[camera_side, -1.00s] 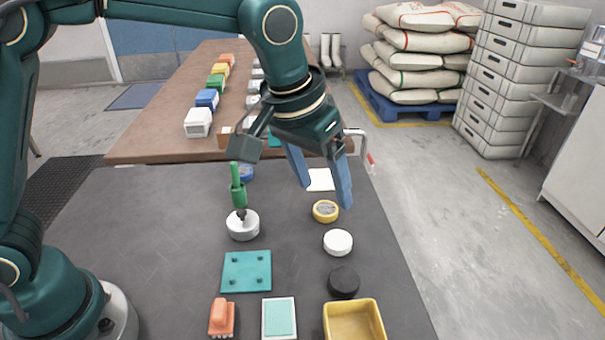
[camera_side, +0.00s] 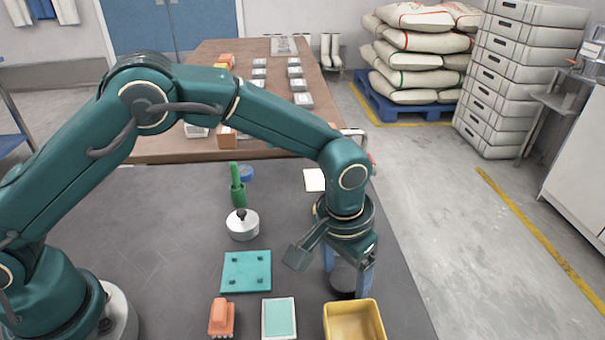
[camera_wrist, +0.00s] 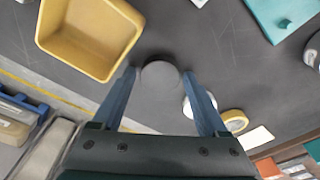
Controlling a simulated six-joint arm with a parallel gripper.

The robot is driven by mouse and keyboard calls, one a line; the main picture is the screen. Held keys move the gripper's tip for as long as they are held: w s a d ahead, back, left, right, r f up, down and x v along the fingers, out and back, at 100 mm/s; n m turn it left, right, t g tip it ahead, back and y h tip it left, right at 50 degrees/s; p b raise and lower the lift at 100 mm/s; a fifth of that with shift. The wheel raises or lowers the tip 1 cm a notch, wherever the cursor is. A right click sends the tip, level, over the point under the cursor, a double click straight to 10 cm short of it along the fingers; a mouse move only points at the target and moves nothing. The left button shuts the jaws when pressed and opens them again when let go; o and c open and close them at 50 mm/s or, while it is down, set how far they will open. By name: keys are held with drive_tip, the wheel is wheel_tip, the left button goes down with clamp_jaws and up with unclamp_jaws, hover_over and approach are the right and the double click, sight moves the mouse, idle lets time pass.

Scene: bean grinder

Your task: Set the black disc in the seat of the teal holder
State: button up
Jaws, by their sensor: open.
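The black disc (camera_side: 340,281) lies on the dark mat, partly hidden by my gripper in the side view. In the wrist view the dark disc (camera_wrist: 160,78) sits between my two blue fingers. My gripper (camera_side: 348,274) points down and is open, with one finger at each side of the disc; I cannot tell whether they touch it. A flat teal plate with small dark pegs (camera_side: 246,272), which appears to be the teal holder, lies left of the disc. Part of it shows in the wrist view (camera_wrist: 272,14). No distinct seat is clear.
A yellow bin (camera_side: 354,322) stands close in front of the disc. A teal-topped white block (camera_side: 279,318) and an orange piece (camera_side: 221,316) lie left of it. A silver round part with a black knob (camera_side: 242,224) stands behind the plate. A white disc (camera_wrist: 190,106) is near my fingers.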

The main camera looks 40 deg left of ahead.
clamp_jaws()
drive_tip(key=shift+r, duration=0.1)
